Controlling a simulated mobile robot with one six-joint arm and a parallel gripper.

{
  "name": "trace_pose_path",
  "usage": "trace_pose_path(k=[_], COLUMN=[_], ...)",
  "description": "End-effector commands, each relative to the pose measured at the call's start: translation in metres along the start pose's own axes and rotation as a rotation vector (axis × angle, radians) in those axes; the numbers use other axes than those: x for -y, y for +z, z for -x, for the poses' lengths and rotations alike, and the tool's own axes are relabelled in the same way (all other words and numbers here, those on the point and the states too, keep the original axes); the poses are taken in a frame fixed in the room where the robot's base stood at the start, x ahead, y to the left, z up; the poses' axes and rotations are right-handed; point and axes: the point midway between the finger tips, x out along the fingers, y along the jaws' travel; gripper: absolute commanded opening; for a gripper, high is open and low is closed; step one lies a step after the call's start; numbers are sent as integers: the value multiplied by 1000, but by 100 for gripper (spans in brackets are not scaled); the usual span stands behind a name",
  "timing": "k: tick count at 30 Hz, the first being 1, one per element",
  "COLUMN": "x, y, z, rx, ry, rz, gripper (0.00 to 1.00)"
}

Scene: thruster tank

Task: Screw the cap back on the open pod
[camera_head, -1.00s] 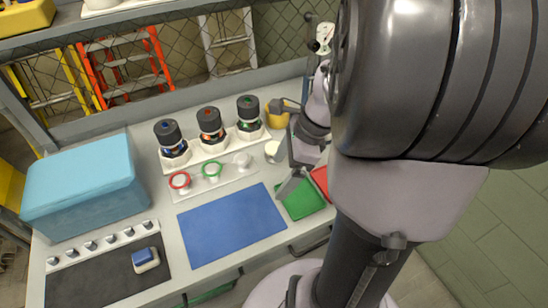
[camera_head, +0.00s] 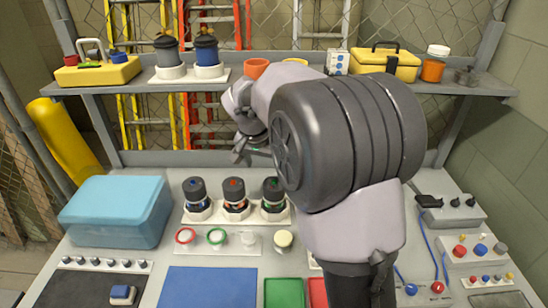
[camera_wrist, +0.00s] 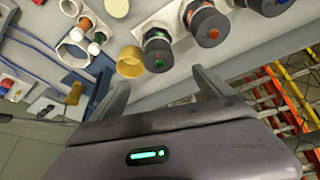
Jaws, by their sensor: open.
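Three dark pods stand in a white rack: the blue-marked pod (camera_head: 196,190), the red-marked pod (camera_head: 234,191) and the green-marked pod (camera_head: 273,191). All three have black tops; I cannot tell which pod is open. In the wrist view the green-marked pod (camera_wrist: 157,52) and the red-marked pod (camera_wrist: 209,27) lie ahead of my gripper. A cream round piece (camera_head: 283,239), possibly a cap, sits on the bench in front of the rack. My gripper (camera_head: 243,152) is open and empty, above and behind the rack. Its two fingers (camera_wrist: 162,88) also show in the wrist view.
A cyan box (camera_head: 117,212) stands left. A shelf (camera_head: 140,84) with pods and toolboxes runs above. A blue mat (camera_head: 207,288) lies clear.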

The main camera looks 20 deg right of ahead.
Motion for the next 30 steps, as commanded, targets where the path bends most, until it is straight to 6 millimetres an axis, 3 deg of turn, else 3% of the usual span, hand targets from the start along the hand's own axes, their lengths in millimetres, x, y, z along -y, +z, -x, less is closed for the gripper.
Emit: trace_pose_path(k=[1, 9, 15, 26, 30], x=[-1, -2, -1, -1, -1], y=[2, 3, 2, 1, 1], z=[-20, -94, -129, -137, -137], rx=[3, 5, 3, 2, 3], ry=[3, 2, 1, 0, 0], rz=[-1, -4, -5, -6, -6], gripper=[90, 90, 90, 90, 66])
